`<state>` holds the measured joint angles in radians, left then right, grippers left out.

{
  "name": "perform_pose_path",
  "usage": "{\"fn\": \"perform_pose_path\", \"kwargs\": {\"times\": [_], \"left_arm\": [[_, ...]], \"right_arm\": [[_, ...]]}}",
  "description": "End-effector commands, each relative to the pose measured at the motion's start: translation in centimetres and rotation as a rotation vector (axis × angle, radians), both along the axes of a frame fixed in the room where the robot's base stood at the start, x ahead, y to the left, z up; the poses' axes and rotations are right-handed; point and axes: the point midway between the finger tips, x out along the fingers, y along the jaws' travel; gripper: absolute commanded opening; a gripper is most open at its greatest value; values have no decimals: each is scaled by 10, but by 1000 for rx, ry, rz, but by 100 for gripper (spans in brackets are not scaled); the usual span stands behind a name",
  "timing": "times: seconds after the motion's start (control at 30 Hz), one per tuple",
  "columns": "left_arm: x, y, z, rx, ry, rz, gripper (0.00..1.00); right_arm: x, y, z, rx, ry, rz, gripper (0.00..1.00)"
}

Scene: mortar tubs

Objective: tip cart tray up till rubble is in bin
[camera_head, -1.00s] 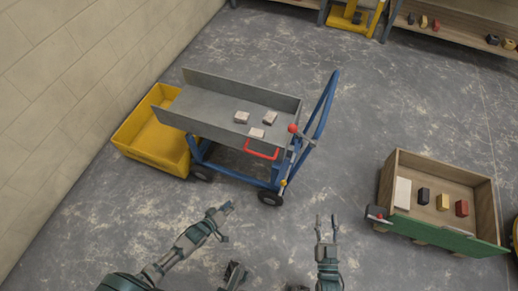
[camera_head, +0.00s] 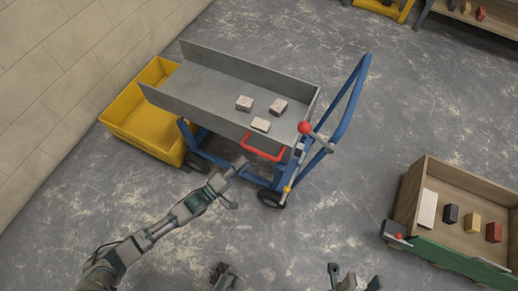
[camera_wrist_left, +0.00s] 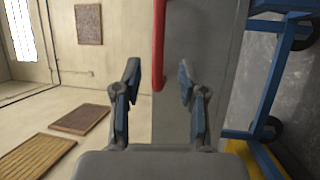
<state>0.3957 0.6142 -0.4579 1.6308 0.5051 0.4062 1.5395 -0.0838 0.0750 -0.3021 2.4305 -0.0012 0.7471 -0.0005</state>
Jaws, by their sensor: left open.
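The grey cart tray (camera_head: 205,88) lies roughly level on a blue wheeled frame, with three pale rubble pieces (camera_head: 261,124) on it towards its right end. A red handle (camera_head: 263,151) is on the tray's near side. The yellow bin (camera_head: 150,118) stands on the floor under the tray's left end; no rubble shows in its visible part. My left gripper (camera_head: 238,184) is open, just below and left of the red handle. In the left wrist view the red handle (camera_wrist_left: 158,45) runs between the open fingers, ahead of them. My right gripper (camera_head: 352,280) is at the bottom edge, partly cut off.
A red-knobbed lever (camera_head: 304,128) and a blue push bar (camera_head: 345,105) stand at the cart's right end. A wooden box (camera_head: 460,215) with several blocks is on the right. A wall is on the left. Floor between cart and box is clear.

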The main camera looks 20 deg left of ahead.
Motion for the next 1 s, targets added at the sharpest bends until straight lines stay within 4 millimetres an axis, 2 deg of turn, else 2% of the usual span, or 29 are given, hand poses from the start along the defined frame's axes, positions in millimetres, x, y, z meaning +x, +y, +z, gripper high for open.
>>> {"fn": "perform_pose_path", "kwargs": {"times": [0.1,0.3,0.5,0.73,0.77,0.9,0.93,1.0], "left_arm": [[24,-13,1,-2,2,1,41],[53,-25,7,-1,1,1,41],[63,-30,12,0,1,0,41],[64,-30,13,0,0,0,41],[64,-30,13,0,0,0,39],[64,-30,13,1,0,0,4],[64,-30,13,1,0,0,0],[64,-30,12,1,0,0,0]], "right_arm": [[9,1,-9,-2,2,0,40],[14,2,-11,-7,-7,1,40],[14,2,-2,-4,-39,2,40],[14,3,0,-3,-46,1,40],[14,3,0,-3,-46,1,40],[14,3,0,-3,-45,2,40],[15,3,0,-4,-44,2,40],[15,3,-1,-3,-42,2,40]]}}
